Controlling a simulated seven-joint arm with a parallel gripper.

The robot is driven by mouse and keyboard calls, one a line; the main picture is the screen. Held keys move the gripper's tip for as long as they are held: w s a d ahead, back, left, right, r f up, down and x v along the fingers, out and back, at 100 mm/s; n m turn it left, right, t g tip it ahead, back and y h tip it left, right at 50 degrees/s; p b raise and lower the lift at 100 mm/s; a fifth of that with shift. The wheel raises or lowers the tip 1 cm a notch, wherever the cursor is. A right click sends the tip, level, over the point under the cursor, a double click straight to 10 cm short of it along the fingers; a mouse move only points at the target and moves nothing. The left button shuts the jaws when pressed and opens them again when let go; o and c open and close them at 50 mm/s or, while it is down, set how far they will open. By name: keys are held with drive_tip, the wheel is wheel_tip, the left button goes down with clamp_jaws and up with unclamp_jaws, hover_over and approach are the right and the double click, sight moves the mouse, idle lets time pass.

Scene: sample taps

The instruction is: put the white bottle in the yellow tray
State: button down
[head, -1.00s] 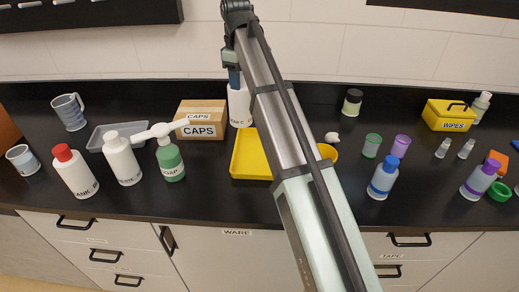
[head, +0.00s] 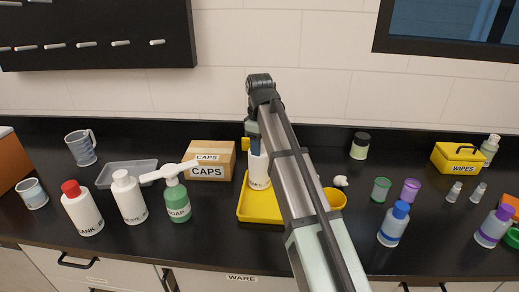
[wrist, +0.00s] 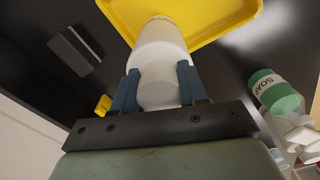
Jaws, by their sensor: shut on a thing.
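My gripper (wrist: 160,88) is shut on a white bottle (wrist: 163,52), its blue fingers on either side of it. My arm hides the tray's right side. The gripper (head: 254,138) is partly hidden by my wrist.
Left of the tray stand a caps box (head: 211,160), a green soap bottle (head: 177,204), a white-capped bottle (head: 129,199) and a red-capped bottle (head: 82,211). A yellow round container (head: 335,197) and a blue-capped bottle (head: 393,226) are to the right. Bare counter lies in front of the tray.

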drive_tip(key=shift+f, duration=0.35)
drive_tip(key=c, duration=0.6)
unclamp_jaws()
drive_tip(key=shift+r, duration=3.9)
